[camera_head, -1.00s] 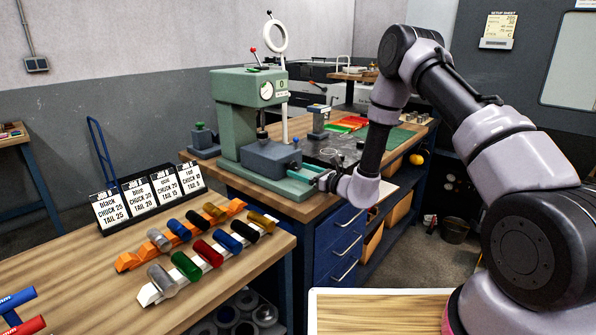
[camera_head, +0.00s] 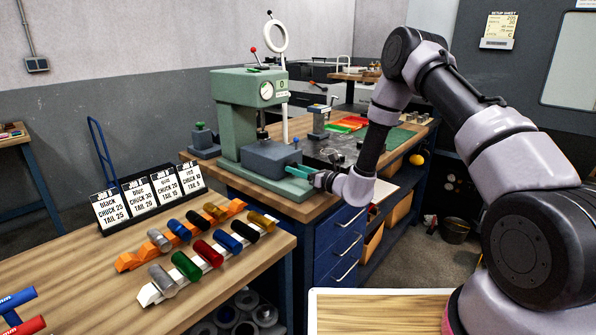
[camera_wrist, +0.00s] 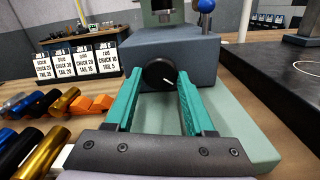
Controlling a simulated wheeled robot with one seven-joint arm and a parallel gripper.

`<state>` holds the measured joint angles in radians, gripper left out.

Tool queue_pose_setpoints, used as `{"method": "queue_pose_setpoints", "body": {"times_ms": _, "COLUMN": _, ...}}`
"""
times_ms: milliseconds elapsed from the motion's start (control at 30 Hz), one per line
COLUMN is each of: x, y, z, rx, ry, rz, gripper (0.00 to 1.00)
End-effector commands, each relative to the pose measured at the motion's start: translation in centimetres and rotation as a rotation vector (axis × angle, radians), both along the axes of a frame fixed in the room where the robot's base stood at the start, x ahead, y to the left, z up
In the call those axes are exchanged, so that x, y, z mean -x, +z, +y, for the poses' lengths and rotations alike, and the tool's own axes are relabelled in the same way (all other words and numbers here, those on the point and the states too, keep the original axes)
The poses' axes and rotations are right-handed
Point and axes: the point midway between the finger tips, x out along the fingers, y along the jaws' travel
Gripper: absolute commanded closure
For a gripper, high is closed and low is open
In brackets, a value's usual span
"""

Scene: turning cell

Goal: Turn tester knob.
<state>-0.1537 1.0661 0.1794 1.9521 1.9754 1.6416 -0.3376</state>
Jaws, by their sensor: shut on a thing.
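The green tester (camera_head: 235,115) stands on the workbench, with a round dial near its top and a blue-grey block (camera_head: 268,158) at its base. In the wrist view a round black knob (camera_wrist: 159,74) with a white pointer line sits on the front of that block (camera_wrist: 190,58). The pointer slants to the lower right. My gripper (camera_wrist: 160,86) has teal fingers, one on each side of the knob, and is shut on it. In the head view my gripper (camera_head: 300,171) reaches the front of the block, and the knob is hidden there.
A nearer wooden table (camera_head: 215,275) holds several coloured cylinders on orange and white racks, with job cards (camera_head: 150,196) behind. A dark plate (camera_wrist: 292,85) lies right of the tester. A blue ball-ended lever (camera_wrist: 206,6) rises above the block.

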Motion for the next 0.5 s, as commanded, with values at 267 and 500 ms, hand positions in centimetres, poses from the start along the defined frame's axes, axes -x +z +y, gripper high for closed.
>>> {"method": "queue_pose_setpoints", "body": {"times_ms": 267, "x": 0.04, "y": -0.07, "z": -0.02, "rx": -0.062, "ry": -0.001, "rz": 0.083, "gripper": 1.00}}
{"method": "queue_pose_setpoints", "body": {"times_ms": 500, "x": 0.04, "y": -0.09, "z": -0.03, "rx": -0.060, "ry": -0.001, "rz": 0.081, "gripper": 0.18}}
